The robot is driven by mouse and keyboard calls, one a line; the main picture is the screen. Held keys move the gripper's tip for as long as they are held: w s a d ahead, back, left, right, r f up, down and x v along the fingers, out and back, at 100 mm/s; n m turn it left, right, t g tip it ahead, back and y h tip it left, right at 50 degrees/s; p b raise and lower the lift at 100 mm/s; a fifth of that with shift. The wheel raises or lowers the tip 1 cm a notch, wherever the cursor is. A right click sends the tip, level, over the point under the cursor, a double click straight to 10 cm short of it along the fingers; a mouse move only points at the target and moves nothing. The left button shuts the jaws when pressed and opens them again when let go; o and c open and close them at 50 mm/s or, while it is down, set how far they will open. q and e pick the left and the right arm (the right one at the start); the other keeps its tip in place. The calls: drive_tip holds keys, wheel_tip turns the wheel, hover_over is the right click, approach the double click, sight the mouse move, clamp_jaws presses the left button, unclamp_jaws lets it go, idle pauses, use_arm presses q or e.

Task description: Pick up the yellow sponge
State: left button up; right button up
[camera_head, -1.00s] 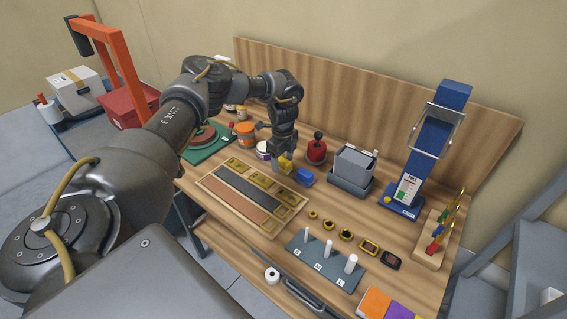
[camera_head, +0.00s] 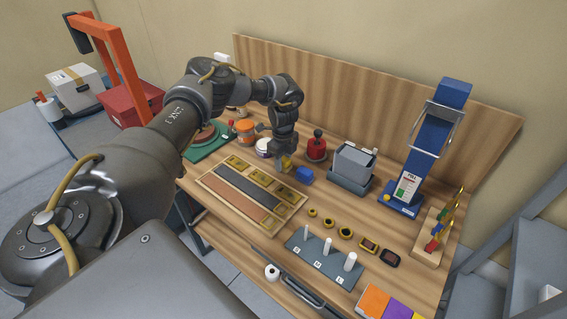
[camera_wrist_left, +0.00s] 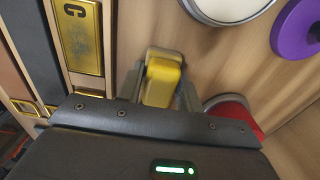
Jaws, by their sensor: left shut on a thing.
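The yellow sponge (camera_wrist_left: 162,82) sits between the two fingers of my left gripper (camera_wrist_left: 158,92) in the left wrist view, with a finger against each side. In the head view my left gripper (camera_head: 283,161) is over the bench just behind the tray, and the sponge (camera_head: 286,163) shows as a small yellow patch partly hidden by the fingers. The left gripper is shut on the sponge. I cannot tell whether the sponge is clear of the bench top. My right gripper is not in view.
The sectioned tray (camera_head: 274,226) is in front. A red round-based object (camera_head: 316,151), a grey bin (camera_head: 352,165) and a white-lidded jar (camera_head: 263,147) stand close by. A pegged plate (camera_head: 322,271) is at the front.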

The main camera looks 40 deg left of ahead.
sight(283, 158)
use_arm(q)
drive_tip(key=shift+w+r+b, duration=0.1)
drive_tip(key=shift+r+b, duration=0.2)
wheel_tip(283, 158, up, 3)
drive_tip(key=shift+f+b, duration=0.2)
drive_tip(key=shift+b, duration=0.6)
drive_tip(key=s+a+r, duration=0.1)
drive_tip(key=s+r, duration=0.8)
drive_tip(key=s, duration=0.5)
drive_tip(key=shift+a+r, duration=0.15)
drive_tip(key=shift+r, duration=0.2)
